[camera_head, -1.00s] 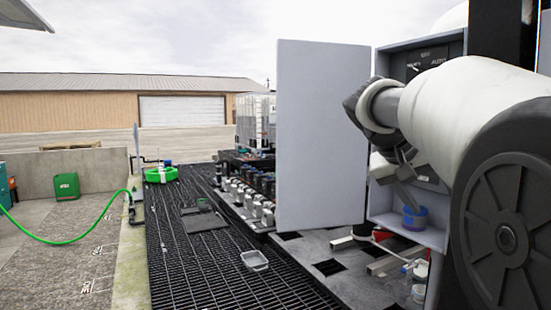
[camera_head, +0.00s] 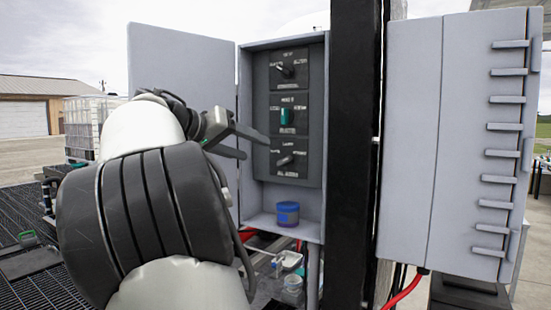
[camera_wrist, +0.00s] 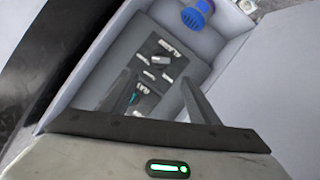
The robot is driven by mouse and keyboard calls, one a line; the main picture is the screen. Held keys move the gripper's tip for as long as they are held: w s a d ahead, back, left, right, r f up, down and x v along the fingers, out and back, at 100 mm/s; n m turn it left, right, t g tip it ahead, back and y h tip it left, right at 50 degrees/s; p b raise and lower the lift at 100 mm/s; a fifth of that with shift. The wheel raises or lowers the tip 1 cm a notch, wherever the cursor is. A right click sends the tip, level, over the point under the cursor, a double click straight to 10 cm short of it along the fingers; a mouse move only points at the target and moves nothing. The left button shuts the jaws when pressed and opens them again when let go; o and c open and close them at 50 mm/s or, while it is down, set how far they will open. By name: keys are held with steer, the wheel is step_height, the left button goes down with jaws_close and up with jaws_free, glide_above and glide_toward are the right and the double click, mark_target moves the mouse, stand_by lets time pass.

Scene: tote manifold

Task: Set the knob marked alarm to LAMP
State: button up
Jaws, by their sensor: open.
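The alarm knob (camera_head: 286,160) is the lowest of three knobs on the dark panel in the open grey cabinet. Its light handle lies slanted, one end low to the left and the other up to the right; I cannot tell which end is the pointer. LAMP stands printed above it, with blurred labels to either side. The knob also shows in the wrist view (camera_wrist: 160,60), beyond the fingertips. My gripper (camera_head: 256,148) is open and empty, left of and in front of the panel, apart from the knob as far as I can see. It shows in the wrist view too (camera_wrist: 156,78).
A green knob (camera_head: 286,116) sits above the alarm knob, and a dark knob (camera_head: 288,71) above that. A blue jar (camera_head: 288,213) stands on the cabinet floor. The open door (camera_head: 185,65) is at left; a black post (camera_head: 353,150) stands right of the cabinet.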

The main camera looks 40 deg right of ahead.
mark_target(282, 159)
steer(key=p+x, duration=0.1)
steer(key=x, duration=1.1)
steer(key=shift+f, duration=0.1)
steer(key=shift+a, duration=0.1)
steer(key=shift+c, duration=0.2)
steer(key=shift+w, duration=0.1)
steer(key=c, duration=1)
